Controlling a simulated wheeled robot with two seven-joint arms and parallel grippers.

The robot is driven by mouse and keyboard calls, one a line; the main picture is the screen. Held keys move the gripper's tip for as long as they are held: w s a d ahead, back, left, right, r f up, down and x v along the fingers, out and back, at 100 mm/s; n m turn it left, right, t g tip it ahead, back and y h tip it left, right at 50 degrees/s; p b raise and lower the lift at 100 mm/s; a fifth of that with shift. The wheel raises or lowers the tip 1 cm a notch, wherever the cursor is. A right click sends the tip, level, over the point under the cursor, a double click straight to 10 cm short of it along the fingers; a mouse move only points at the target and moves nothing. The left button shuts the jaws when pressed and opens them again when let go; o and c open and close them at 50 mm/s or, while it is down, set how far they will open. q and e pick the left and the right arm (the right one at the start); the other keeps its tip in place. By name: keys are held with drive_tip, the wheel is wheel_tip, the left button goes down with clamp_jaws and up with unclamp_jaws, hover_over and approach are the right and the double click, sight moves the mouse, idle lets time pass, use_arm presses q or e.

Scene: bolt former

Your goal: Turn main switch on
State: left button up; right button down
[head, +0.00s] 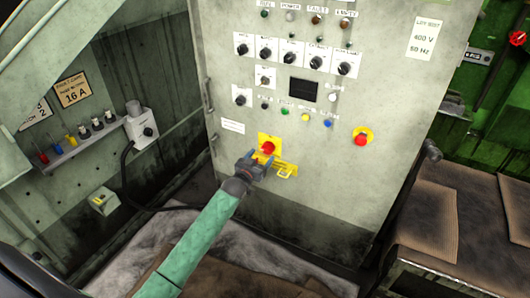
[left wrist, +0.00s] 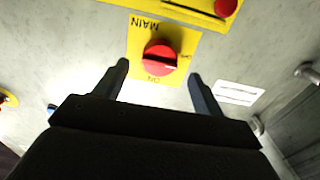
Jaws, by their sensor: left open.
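The main switch is a red rotary knob (head: 268,147) on a yellow plate, low on the front of the grey cabinet. In the left wrist view the knob (left wrist: 160,57) sits on its yellow plate (left wrist: 140,35), with upside-down MAIN and ON lettering and a small label at its right. A pale mark on the knob points right, toward that small label. My left gripper (head: 262,159) is open in front of the switch. Its two fingers stand either side of the knob with visible gaps, and I see no contact. My right gripper is not in view.
A red emergency button (head: 361,139) is farther right. Black selector knobs, lamps and a dark display (head: 303,90) fill the panel above.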

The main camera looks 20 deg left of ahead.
sight(266, 151)
use_arm(q)
drive_tip(key=shift+w+d, duration=0.2)
drive_tip(key=shift+w, duration=1.8)
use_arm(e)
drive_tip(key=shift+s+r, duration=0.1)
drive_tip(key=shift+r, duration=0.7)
use_arm(q)
drive_tip(key=c, duration=1)
drive_tip(key=shift+o, duration=0.2)
